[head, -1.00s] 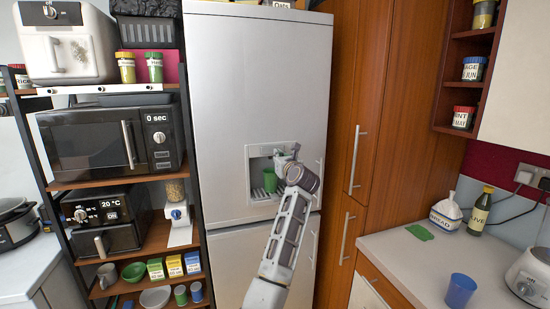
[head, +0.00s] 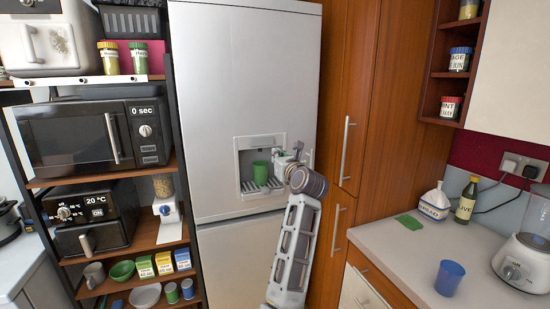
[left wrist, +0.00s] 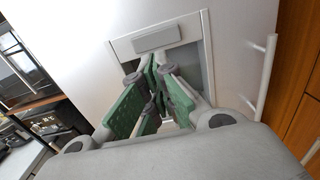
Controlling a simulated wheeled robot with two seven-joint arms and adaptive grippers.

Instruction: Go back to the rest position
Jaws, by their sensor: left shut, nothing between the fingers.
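My left gripper (head: 290,155) is in front of the fridge (head: 245,90), at the right side of its dispenser recess (head: 246,150). It is shut and empty. In the left wrist view its green-padded fingers (left wrist: 155,95) are together in front of the recess (left wrist: 205,75). A green cup (head: 261,172) stands upright in the recess on the drip grate, to the left of the gripper and apart from it. The cup cannot be made out in the left wrist view. My right gripper is not in view.
A shelf rack at left holds a microwave (head: 90,135), an oven (head: 90,215), bowls and small boxes. The counter (head: 400,265) at right bears a blue cup (head: 449,278), a bottle (head: 466,200) and a blender (head: 525,255). Tall wooden cabinets stand right of the fridge.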

